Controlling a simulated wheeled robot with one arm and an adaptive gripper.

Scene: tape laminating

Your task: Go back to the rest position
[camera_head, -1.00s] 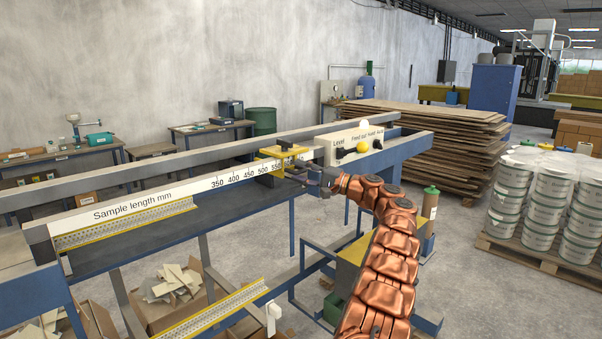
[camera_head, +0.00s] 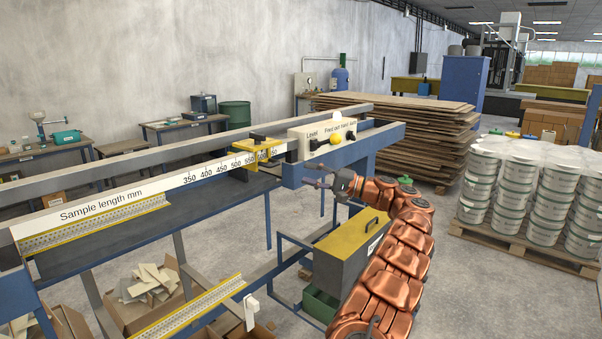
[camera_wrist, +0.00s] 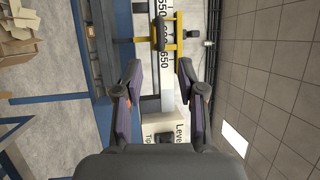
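My gripper (camera_head: 318,184) is at the end of my copper-coloured arm, in front of the right part of the machine's rail. In the wrist view its two fingers (camera_wrist: 157,82) stand wide apart with nothing between them that they touch. The machine (camera_head: 90,222) has a white scale reading "Sample length mm". A yellow slider (camera_head: 262,152) sits on the rail near the high end of the scale. It also shows beyond the fingers in the wrist view (camera_wrist: 168,32). My gripper looks clear of the machine.
A yellow-topped grey box (camera_head: 345,245) stands below, beside my arm. Cardboard boxes of offcuts (camera_head: 150,299) lie under the machine. Stacked boards (camera_head: 410,125) stand behind, and a pallet of white buckets (camera_head: 530,195) at right. Bare floor lies between.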

